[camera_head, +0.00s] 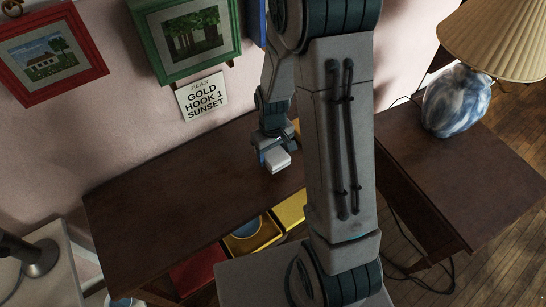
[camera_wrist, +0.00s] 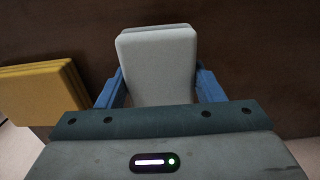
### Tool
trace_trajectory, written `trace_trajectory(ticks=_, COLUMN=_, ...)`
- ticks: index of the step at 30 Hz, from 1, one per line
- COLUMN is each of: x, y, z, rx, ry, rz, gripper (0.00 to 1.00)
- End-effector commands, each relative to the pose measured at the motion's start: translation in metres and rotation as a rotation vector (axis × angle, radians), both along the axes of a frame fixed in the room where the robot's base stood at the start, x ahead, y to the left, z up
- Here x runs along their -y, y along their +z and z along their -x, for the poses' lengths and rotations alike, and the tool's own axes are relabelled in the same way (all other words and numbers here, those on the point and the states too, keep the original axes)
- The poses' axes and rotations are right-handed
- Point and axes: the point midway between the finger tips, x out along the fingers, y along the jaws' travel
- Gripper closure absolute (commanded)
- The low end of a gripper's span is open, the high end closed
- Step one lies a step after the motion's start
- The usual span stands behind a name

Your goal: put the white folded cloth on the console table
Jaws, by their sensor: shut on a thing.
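The white folded cloth (camera_wrist: 158,68) is a small pale block between the two blue fingers of my gripper (camera_wrist: 160,88) in the wrist view. My gripper is shut on it. In the head view the cloth (camera_head: 277,160) shows below my gripper (camera_head: 272,152), over the dark brown console table (camera_head: 170,195). I cannot tell whether the cloth touches the table top. My arm hides the right part of the table.
A yellow folded thing (camera_wrist: 42,92) lies left of my gripper in the wrist view. Colored bins (camera_head: 252,238) stand below the table's front edge. A side table (camera_head: 460,170) with a blue-white lamp (camera_head: 456,100) is at right. The table's left part is bare.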

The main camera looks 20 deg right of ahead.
Motion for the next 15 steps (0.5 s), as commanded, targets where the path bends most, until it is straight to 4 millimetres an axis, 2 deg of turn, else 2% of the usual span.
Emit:
trace_trajectory(ticks=6, x=0.000, y=-0.028, z=0.000, rx=-0.002, ry=0.001, rz=0.001, gripper=0.81)
trace_trajectory(ticks=15, x=0.000, y=-0.032, z=0.000, rx=0.000, ry=0.002, rz=0.000, gripper=0.81)
